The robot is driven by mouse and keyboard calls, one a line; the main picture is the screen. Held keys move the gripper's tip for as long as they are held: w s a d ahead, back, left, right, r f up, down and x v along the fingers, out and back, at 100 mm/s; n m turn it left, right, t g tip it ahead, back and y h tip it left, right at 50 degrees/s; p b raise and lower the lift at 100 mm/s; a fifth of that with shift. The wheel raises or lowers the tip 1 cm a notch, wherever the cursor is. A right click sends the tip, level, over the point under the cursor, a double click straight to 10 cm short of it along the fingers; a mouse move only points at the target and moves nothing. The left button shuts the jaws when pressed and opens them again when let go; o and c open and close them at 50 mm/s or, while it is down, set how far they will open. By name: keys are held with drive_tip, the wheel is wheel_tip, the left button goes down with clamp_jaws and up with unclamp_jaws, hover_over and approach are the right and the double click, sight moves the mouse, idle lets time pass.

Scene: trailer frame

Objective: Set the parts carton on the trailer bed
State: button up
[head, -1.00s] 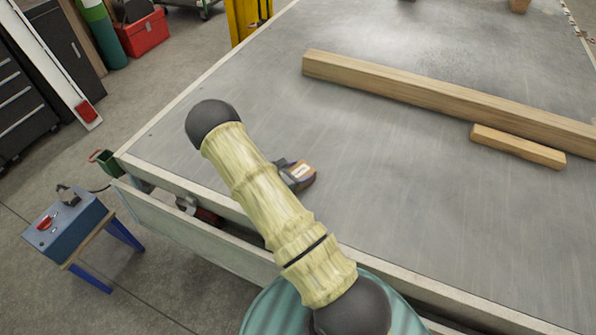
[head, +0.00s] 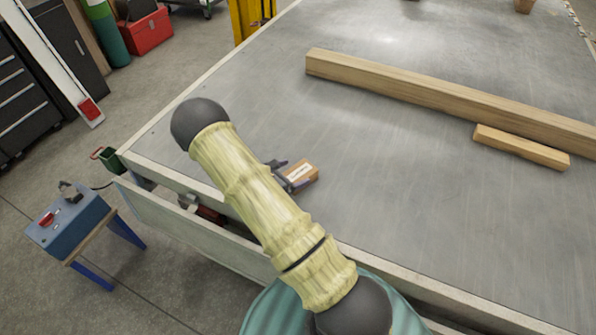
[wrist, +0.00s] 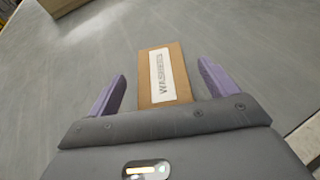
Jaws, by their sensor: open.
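The parts carton (head: 302,172) is a small brown box with a white printed label. It rests on the grey trailer bed (head: 400,220), near the bed's left side in the head view. In the wrist view the carton (wrist: 172,92) lies between the two purple fingers of my gripper (wrist: 163,88), with a gap on each side. My gripper is open, and its fingers reach alongside the carton's near part without visibly touching it. In the head view my arm hides part of my gripper (head: 285,172).
A long timber beam (head: 430,98) and a short wood block (head: 520,147) lie on the bed beyond the carton. A blue box (head: 68,222) sits on a small stand at the left. The bed around the carton is clear.

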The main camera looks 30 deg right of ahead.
drive_tip(key=v, duration=0.8)
drive_tip(key=shift+r, duration=0.1)
drive_tip(key=s+a+r+m+y, duration=0.2)
drive_tip(key=s+r+m+y, duration=0.4)
drive_tip(key=s+r+m, duration=0.2)
drive_tip(key=s+a+r+m+g+y, duration=0.1)
drive_tip(key=s+a+r+m+y, duration=0.1)
drive_tip(key=s+r+m+y, duration=0.5)
wheel_tip(320, 180, up, 2)
drive_tip(key=s+m, duration=0.1)
drive_tip(key=m, duration=0.5)
drive_tip(key=shift+a, duration=0.4)
drive_tip(key=shift+r, duration=0.15)
